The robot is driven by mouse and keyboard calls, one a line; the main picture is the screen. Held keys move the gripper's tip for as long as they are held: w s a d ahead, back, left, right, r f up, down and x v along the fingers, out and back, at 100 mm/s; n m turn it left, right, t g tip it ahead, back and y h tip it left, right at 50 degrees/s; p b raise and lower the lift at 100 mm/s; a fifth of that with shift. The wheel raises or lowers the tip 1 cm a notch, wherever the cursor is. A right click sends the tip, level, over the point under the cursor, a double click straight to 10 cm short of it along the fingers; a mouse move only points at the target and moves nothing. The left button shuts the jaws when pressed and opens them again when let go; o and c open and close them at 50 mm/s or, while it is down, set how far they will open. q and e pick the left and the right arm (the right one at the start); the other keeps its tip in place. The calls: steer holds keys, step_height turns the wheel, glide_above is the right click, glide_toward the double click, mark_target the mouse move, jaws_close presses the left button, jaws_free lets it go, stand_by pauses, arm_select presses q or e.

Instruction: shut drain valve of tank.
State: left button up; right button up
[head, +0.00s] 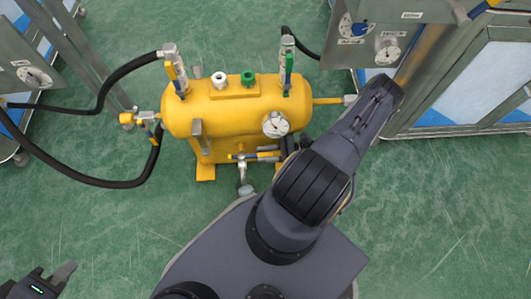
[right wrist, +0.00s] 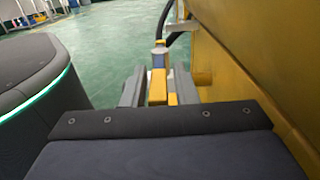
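The yellow tank (head: 225,108) stands on the green floor in the head view. Below its front is a small metal pipe fitting (head: 245,172), which looks like the drain valve; its handle is partly hidden by my gripper. My right gripper (head: 268,153) is low in front of the tank, partly hidden by my arm. In the right wrist view its two grey fingers (right wrist: 159,88) are apart, on either side of a yellow handle (right wrist: 158,86), with gaps showing. The tank's yellow wall (right wrist: 265,60) is close on the right. My left gripper (head: 45,281) is at the lower left, cut off by the edge, away from the tank.
Black hoses (head: 90,182) run from the tank's left side to a grey machine (head: 35,70). A pressure gauge (head: 275,124) and upright valves with blue and green handles (head: 287,75) are on the tank. Another cabinet (head: 470,85) stands at the right. The floor in front is clear.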

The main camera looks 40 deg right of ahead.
steer(key=shift+o, duration=0.9)
steer(key=p+v, duration=0.1)
steer(key=v, duration=0.6)
steer(key=shift+s+d, duration=0.25)
steer(key=shift+d, duration=0.05)
steer(key=shift+s, duration=0.15)
